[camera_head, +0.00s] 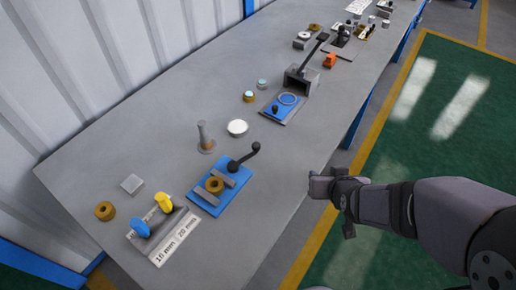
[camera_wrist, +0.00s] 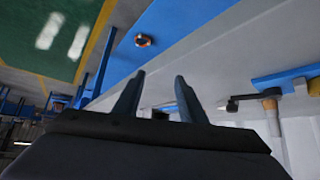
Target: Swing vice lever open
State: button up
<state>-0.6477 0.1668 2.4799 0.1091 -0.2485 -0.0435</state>
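The vice (camera_head: 205,199) is a blue plate with two grey jaws on the bench's near part. A brass flanged ring (camera_head: 214,185) sits between the jaws. The vice lever (camera_head: 243,157) is dark with a black ball knob and points up and right from the plate. My gripper (camera_head: 318,187) is past the bench's right edge, well to the right of the lever and apart from it. In the wrist view its two fingers (camera_wrist: 160,77) are spread with nothing between them. A blue part (camera_wrist: 285,78) and a dark bar at the right may be the vice and lever; I cannot tell.
A grey post (camera_head: 205,137) and a white round dish (camera_head: 237,128) stand behind the vice. A block with blue and yellow plugs (camera_head: 160,230) is to its left. A lever press (camera_head: 300,80) stands farther back. The bench (camera_head: 285,185) is bare between lever and gripper.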

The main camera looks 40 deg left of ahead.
aim_at(256, 146)
jog(key=a+y, duration=0.1)
jog(key=a, duration=0.2)
jog(key=s+a+n+y, duration=0.1)
jog(key=a, duration=0.2)
jog(key=s+a+n+t+y+b, duration=0.1)
jog(key=a, duration=0.2)
jog(key=shift+s+a+r, duration=0.15)
jog(key=shift+a+r, duration=0.05)
jog(key=shift+r, duration=0.1)
jog(key=s+a, duration=0.1)
jog(key=a, duration=0.1)
jog(key=s+a+r+n+y, duration=0.1)
jog(key=a, duration=0.1)
jog(key=s+a+y, duration=0.1)
jog(key=a, duration=0.1)
jog(key=shift+r+t+b, duration=0.3)
jog(key=shift+r, duration=0.1)
jog(key=shift+s+a+r+n+y, duration=0.2)
jog(key=shift+s+a+n+y, duration=0.1)
jog(key=shift+a+y, duration=0.1)
jog(key=shift+p+x, duration=0.7)
jog(key=shift+x, duration=2.95)
jog(key=shift+w+d, duration=0.1)
jog(key=shift+c, duration=0.4)
grip_shut()
